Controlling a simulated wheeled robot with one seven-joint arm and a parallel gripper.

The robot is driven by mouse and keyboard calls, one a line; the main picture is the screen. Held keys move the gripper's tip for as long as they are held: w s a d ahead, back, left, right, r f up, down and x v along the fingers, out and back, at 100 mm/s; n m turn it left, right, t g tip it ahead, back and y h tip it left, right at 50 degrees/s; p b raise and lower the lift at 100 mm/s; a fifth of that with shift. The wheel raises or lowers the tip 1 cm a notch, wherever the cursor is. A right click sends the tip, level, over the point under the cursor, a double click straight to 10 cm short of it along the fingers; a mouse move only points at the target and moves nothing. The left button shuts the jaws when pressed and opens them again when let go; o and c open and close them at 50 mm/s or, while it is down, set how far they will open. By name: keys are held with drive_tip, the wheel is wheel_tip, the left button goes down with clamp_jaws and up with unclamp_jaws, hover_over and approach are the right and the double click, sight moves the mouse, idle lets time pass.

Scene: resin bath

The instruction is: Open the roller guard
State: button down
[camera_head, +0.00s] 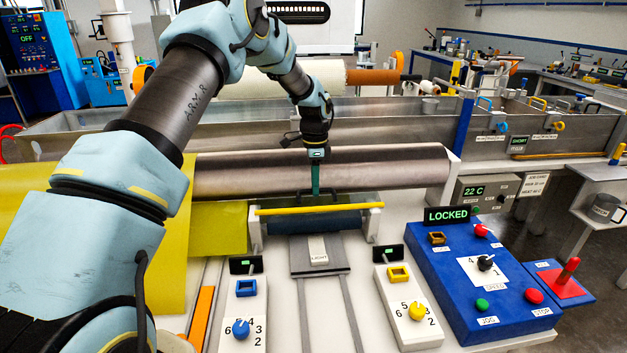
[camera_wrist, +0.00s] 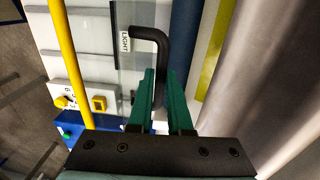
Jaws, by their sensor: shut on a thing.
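The roller guard looks like a clear panel (camera_wrist: 130,75) in the wrist view; it is hard to make out in the head view. A black bent handle (camera_wrist: 150,33) rises from it, and its lower part passes between my teal fingers. My gripper (camera_head: 316,190) is shut on this handle in the head view, just behind the yellow bar and above the dark blue roller (camera_head: 315,224). In the wrist view my gripper (camera_wrist: 161,100) hides the handle's lower end. I cannot tell whether the guard is lifted.
A yellow bar (camera_head: 318,209) runs across in front of the roller. A large metal roller (camera_head: 390,172) lies close behind my gripper. A blue control box (camera_head: 450,270) with a display reading LOCKED (camera_head: 446,215) stands at right. Yellow fabric (camera_head: 215,228) spreads at left.

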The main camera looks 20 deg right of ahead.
drive_tip(key=shift+a+f, duration=0.2)
drive_tip(key=shift+f, duration=0.15)
drive_tip(key=c, duration=1.2)
unclamp_jaws()
drive_tip(key=shift+w, duration=0.1)
drive_tip(key=o, duration=0.4)
drive_tip(key=shift+d+r, duration=0.1)
drive_tip(key=shift+r, duration=0.05)
drive_tip(key=shift+c, duration=0.2)
wheel_tip(320, 180, up, 11)
drive_tip(key=b, duration=0.3)
drive_tip(key=shift+w+d, duration=0.15)
drive_tip(key=shift+w, duration=0.25)
drive_tip(key=shift+c, duration=0.3)
